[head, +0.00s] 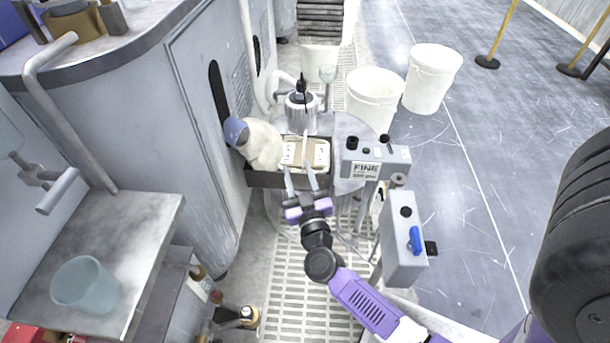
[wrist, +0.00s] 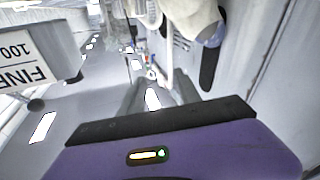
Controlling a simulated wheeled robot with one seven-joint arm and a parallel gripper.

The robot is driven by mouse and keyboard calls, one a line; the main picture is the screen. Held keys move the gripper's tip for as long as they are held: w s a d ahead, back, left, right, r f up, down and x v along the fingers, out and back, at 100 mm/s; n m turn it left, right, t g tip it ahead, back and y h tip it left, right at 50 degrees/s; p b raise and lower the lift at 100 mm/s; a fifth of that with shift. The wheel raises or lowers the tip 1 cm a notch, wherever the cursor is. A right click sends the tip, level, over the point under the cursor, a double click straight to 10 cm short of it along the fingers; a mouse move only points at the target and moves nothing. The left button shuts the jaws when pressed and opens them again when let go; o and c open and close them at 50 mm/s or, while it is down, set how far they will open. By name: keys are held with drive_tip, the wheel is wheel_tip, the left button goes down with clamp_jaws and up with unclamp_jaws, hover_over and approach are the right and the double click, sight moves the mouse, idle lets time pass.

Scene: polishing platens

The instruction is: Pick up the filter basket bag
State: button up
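A cream-white, rounded bag with a blue patch (head: 262,145), which looks like the filter basket bag, leans at the left end of a dark tray (head: 275,180). Its top with the blue patch sticks out over the tray's left rim. In the wrist view the bag (wrist: 188,14) is at the top edge, partly cut off. My gripper (head: 297,168) is at the tray's front edge, to the right of the bag and apart from it. Its two fingers are spread and nothing shows between them.
A beige and white flat item (head: 306,153) lies in the tray right of the bag. A grey control box marked FINE (head: 375,160) stands close on the right. A grey cabinet (head: 205,130) borders the left. A metal cylinder (head: 301,112) stands behind the tray.

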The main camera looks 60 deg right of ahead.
sight(305, 144)
drive_tip(key=w+d+f+m+g+b, duration=0.1)
drive_tip(key=w+d+f+g+b, duration=0.1)
drive_tip(key=d, duration=0.2)
drive_tip(key=w+d+f+m+g+h+b, duration=0.1)
drive_tip(key=d+f+g+b, duration=0.1)
drive_tip(key=d+f, duration=0.1)
drive_tip(key=w+d+f+m+g+h+b, duration=0.1)
drive_tip(key=w+d+f+b, duration=0.1)
drive_tip(key=d, duration=0.3)
drive_tip(key=shift+w+d+f+g, duration=0.15)
drive_tip(key=shift+w+f+g, duration=0.05)
drive_tip(key=shift+f, duration=0.2)
drive_tip(key=shift+w+d+f+g, duration=0.15)
drive_tip(key=shift+f+g, duration=0.05)
drive_tip(key=shift+f, duration=0.15)
drive_tip(key=shift+m, duration=0.3)
drive_tip(key=b+x, duration=0.1)
drive_tip(key=x, duration=0.1)
drive_tip(key=b+x, duration=0.4)
drive_tip(key=shift+s+d+f, duration=0.1)
drive_tip(key=shift+d+f, duration=0.15)
drive_tip(key=shift+d, duration=0.2)
drive_tip(key=shift+w+d+r+b, duration=0.2)
drive_tip(key=shift+w+d+b, duration=0.1)
drive_tip(key=shift+d, duration=0.25)
drive_tip(key=shift+c, duration=0.4)
clamp_jaws()
